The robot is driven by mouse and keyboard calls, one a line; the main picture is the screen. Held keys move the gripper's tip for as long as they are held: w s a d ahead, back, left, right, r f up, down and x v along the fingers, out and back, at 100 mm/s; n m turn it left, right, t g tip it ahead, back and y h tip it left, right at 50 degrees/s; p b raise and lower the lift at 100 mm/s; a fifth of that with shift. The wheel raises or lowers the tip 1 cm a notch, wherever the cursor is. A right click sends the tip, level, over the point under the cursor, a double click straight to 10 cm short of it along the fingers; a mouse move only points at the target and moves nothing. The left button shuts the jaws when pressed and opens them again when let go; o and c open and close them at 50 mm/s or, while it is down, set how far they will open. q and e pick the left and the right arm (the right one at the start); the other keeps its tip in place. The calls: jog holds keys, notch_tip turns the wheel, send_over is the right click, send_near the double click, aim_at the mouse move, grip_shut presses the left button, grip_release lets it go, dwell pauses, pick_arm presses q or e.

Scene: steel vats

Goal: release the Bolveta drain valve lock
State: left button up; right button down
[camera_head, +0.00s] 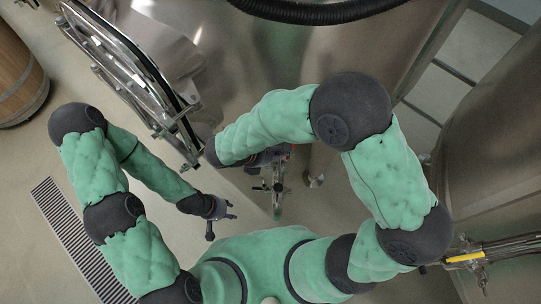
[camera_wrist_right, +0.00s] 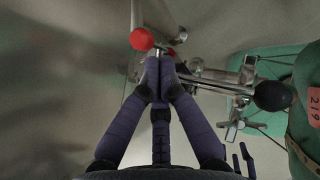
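The drain valve assembly (camera_head: 277,187), metal with small side handles, sits low by the vat in the head view. In the right wrist view it shows as metal pipework (camera_wrist_right: 215,80) with a black ball-ended lever (camera_wrist_right: 272,95) and a red ball knob (camera_wrist_right: 142,39). My right gripper (camera_wrist_right: 158,66) has its fingertips together just below and right of the red knob, by a short metal stem. I cannot tell whether they touch the stem. In the head view the right gripper is mostly hidden by its arm. My left gripper (camera_head: 222,212) is open and empty, left of the valve.
A large steel vat (camera_head: 215,60) with an open round hatch (camera_head: 130,70) stands behind the valve. Another steel vat (camera_head: 495,130) is at right. A wooden barrel (camera_head: 18,75) stands far left, and a floor grate (camera_head: 75,240) runs at lower left.

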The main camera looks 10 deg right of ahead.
jog(key=shift+s+d+r+m+y+p, duration=0.1)
jog(key=shift+d+r+m+y+p, duration=0.2)
jog(key=shift+d+y+p, duration=0.5)
dwell(0.6)
jog(key=shift+d+r+t+y, duration=0.15)
jog(key=shift+t+y, duration=0.15)
jog(key=shift+y, duration=0.2)
jog(key=d, duration=0.1)
jog(key=d+y, duration=0.1)
jog(key=s+d, duration=0.1)
jog(key=shift+d+f+p, duration=0.25)
jog(key=shift+d+p, duration=0.1)
jog(key=shift+d, duration=0.05)
jog(key=shift+w+a+f+b, duration=0.15)
jog(key=shift+a+f+b, duration=0.25)
jog(key=shift+a, duration=0.3)
